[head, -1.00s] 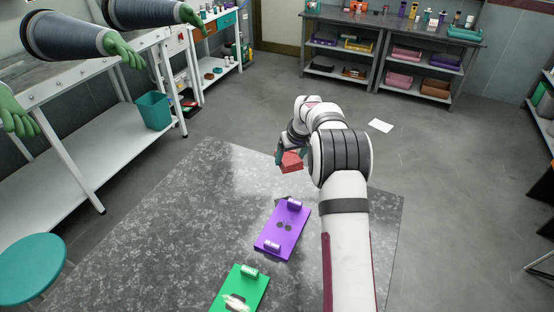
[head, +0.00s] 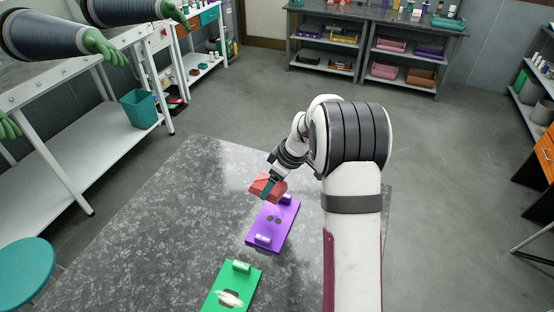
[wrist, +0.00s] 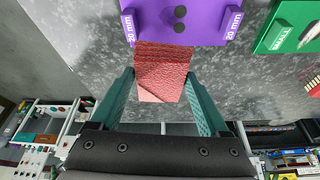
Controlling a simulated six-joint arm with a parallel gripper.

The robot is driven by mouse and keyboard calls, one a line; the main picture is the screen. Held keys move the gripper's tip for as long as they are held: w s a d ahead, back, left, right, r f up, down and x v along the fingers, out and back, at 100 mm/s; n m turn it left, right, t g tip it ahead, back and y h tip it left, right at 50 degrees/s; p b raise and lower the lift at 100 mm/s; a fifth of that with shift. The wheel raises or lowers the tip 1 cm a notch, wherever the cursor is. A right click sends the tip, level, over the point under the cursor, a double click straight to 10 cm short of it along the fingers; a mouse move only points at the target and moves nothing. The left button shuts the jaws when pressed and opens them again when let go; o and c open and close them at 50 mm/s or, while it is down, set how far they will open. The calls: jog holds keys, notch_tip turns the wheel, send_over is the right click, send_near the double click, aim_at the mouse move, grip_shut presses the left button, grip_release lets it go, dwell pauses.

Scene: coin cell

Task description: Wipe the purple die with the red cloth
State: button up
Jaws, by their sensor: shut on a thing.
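The purple die (head: 273,229) is a flat plate with two dark holes in its middle and a labelled block at each end. It lies on the grey speckled table. In the wrist view the die (wrist: 207,18) sits at the top, its blocks marked 20 mm. My gripper (wrist: 163,84) is shut on the red cloth (wrist: 165,63), a folded textured pad between its teal fingers. In the head view the cloth (head: 265,187) is beside the far-left end of the die, hiding part of that edge. I cannot tell whether it touches the die.
A green plate (head: 240,282) with a pale item on it lies nearer, and also shows in the wrist view (wrist: 280,28). The table (head: 150,215) is clear to the left. A teal stool (head: 28,262) stands at the left. Shelves line the back.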

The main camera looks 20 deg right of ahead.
aim_at(267, 216)
jog(key=shift+s+a+f+n+y, duration=0.15)
jog(key=shift+s+a+n, duration=0.2)
jog(key=shift+s, duration=0.25)
jog(key=shift+s+a+r+n+y, duration=0.15)
jog(key=shift+s+a+n, duration=0.2)
jog(key=shift+s, duration=0.2)
jog(key=shift+f, duration=3.8)
jog(key=shift+s+d+f, duration=0.15)
jog(key=shift+f, duration=0.15)
jog(key=shift+c, duration=0.5)
jog(key=shift+s+d, duration=1.3)
jog(key=w+a, duration=0.3)
jog(key=shift+d+r, duration=0.1)
jog(key=shift+r, duration=3.95)
